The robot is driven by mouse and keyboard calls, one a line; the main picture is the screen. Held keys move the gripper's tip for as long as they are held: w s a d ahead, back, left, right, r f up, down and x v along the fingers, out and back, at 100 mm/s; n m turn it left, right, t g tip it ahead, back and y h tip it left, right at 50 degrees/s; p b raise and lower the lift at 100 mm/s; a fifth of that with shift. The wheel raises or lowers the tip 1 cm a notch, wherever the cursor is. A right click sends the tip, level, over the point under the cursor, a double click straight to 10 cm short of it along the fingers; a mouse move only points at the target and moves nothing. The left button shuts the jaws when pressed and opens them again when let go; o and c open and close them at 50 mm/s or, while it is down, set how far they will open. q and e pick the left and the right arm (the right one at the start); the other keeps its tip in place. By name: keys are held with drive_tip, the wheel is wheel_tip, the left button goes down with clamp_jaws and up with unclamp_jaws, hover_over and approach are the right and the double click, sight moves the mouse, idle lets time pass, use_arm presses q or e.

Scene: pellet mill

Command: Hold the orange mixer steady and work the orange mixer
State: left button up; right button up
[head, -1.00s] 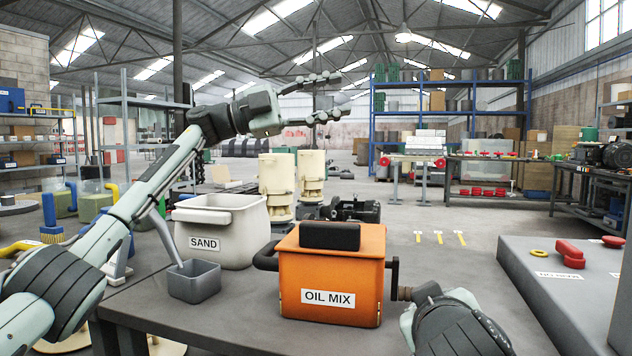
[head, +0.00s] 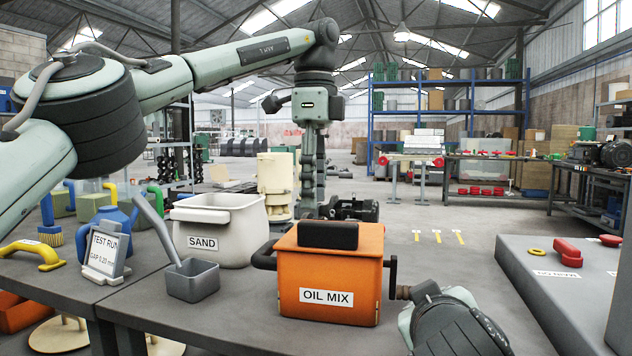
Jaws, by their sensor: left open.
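The orange mixer (head: 330,275), labelled OIL MIX, stands upright on the grey table. It has a black block (head: 328,235) on top, a black loop handle (head: 263,257) on its left side and a black bar (head: 392,276) on its right. My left gripper (head: 311,208) hangs pointing down above and behind the mixer; it is open and holds nothing, and its fingers overlap edge-on. My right gripper (head: 422,294) is low at the mixer's right side, by a brown grip. Its fingers are mostly hidden, so I cannot tell whether it holds the grip.
A cream SAND bin (head: 218,228) and a grey scoop (head: 193,282) stand left of the mixer. A TEST RUN sign (head: 104,250) and a blue jug (head: 112,222) are further left. A grey bench (head: 560,300) with red parts is at the right.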

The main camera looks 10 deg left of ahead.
sight(315, 221)
use_arm(q)
wheel_tip(315, 221, down, 7)
drive_tip(key=shift+r, duration=0.15)
drive_tip(key=shift+c, duration=0.6)
clamp_jaws()
idle(0.7)
idle(0.6)
drive_tip(key=shift+d, duration=0.1)
use_arm(e)
drive_tip(key=shift+f, duration=0.1)
idle(0.4)
use_arm(q)
drive_tip(key=shift+f, duration=0.2)
use_arm(e)
drive_tip(key=shift+o, duration=0.9)
